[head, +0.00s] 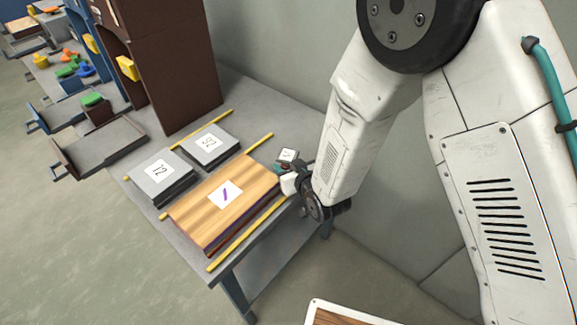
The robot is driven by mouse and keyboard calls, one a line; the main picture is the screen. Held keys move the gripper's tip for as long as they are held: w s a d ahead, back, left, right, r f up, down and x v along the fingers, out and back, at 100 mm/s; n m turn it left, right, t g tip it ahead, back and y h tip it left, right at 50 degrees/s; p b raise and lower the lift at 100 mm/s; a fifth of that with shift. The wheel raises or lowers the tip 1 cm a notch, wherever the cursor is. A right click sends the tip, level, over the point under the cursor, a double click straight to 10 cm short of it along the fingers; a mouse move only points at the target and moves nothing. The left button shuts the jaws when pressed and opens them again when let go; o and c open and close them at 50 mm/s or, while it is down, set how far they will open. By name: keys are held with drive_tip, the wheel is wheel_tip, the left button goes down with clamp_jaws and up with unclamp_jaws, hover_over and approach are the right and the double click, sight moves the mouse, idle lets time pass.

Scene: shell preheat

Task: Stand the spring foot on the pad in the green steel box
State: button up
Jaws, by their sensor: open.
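My gripper (286,179) is low over the right end of the grey bench, at the right edge of the wooden board. It is open, and its fingers are small and partly hidden by my wrist. A small object with a white marked label (288,154) is just beyond the fingers, with a bit of teal and red beside it. I cannot tell whether it touches the fingers. I cannot make out which thing is the spring foot. No green steel box shows clearly, and its pad cannot be told.
The bench (258,98) carries a wooden board (200,207), two grey labelled plates (163,176) (209,145) and yellow strips (240,240). A tall brown box (172,60) and a blue box (97,42) stand beyond, with trays (95,148) jutting out. Open floor (60,260) lies left.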

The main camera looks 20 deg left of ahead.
drive_tip(key=v, duration=1.2)
drive_tip(key=shift+r, duration=0.1)
